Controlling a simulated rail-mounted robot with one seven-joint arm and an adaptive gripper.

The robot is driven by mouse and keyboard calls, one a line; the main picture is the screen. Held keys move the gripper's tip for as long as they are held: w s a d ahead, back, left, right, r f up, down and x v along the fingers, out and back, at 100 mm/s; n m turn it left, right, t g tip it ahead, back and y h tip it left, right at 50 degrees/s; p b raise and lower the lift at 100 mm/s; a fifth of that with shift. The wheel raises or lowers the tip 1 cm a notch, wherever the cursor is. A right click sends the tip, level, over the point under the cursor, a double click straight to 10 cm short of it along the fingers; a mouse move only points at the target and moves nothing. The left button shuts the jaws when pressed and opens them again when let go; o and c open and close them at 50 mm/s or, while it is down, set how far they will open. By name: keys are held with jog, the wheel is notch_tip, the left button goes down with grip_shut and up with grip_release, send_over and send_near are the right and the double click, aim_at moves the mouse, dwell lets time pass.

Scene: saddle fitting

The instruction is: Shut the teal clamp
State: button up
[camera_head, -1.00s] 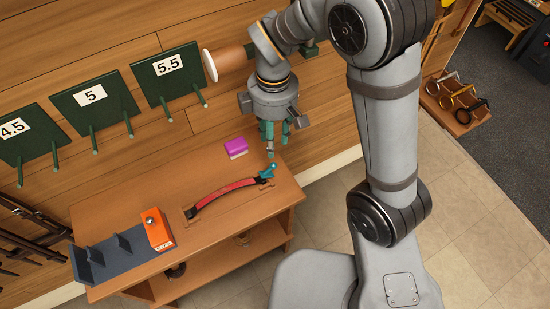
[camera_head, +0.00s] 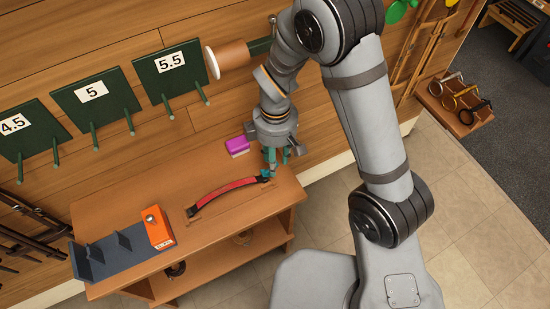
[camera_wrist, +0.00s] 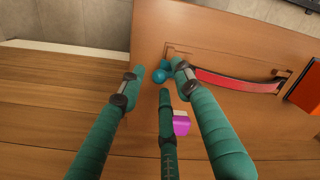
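The teal clamp (camera_head: 265,174) is at the right end of a curved red strap (camera_head: 225,191) on the wooden table. My gripper (camera_head: 271,163) is right at the clamp and partly hides it in the head view. In the wrist view, the rounded teal clamp (camera_wrist: 160,74) lies between the spread green fingertips of my gripper (camera_wrist: 157,84). The three fingers stand apart and hold nothing. I cannot tell whether a finger touches the clamp, or how far its lever stands open.
A purple block (camera_head: 237,146) lies behind the clamp, near the wall. It also shows beside the fingers in the wrist view (camera_wrist: 181,125). An orange block (camera_head: 157,228) and a dark rack (camera_head: 112,256) stand at the table's left. The table's front middle is clear.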

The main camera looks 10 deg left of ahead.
aim_at(262, 173)
jog(key=shift+c, duration=1.3)
grip_shut()
jog(key=shift+s+a, duration=0.1)
jog(key=shift+a, duration=0.05)
jog(key=shift+s+a+f+t+h, duration=0.1)
jog(key=shift+s+a+t+h, duration=0.15)
jog(key=shift+a+t+h, duration=0.35)
jog(key=shift+s+a+f+t+h+b, duration=0.2)
jog(key=shift+t+h+b, duration=0.15)
jog(key=shift+h+b, duration=0.2)
jog(key=shift+s+a+f+t+h+b, duration=0.15)
jog(key=shift+t+h+b, duration=0.25)
jog(key=shift+b, duration=0.2)
jog(key=shift+s+a+t+h+b, duration=0.25)
jog(key=shift+t+h+b, duration=0.1)
jog(key=shift+t+h, duration=0.25)
jog(key=shift+s+a+t+h+b, duration=0.2)
jog(key=shift+t+h+b, duration=0.15)
jog(key=shift+h, duration=0.3)
jog(key=shift+s+f, duration=0.1)
jog(key=shift+o, duration=0.9)
grip_release()
jog(key=shift+a, duration=0.1)
jog(key=shift+o, duration=0.8)
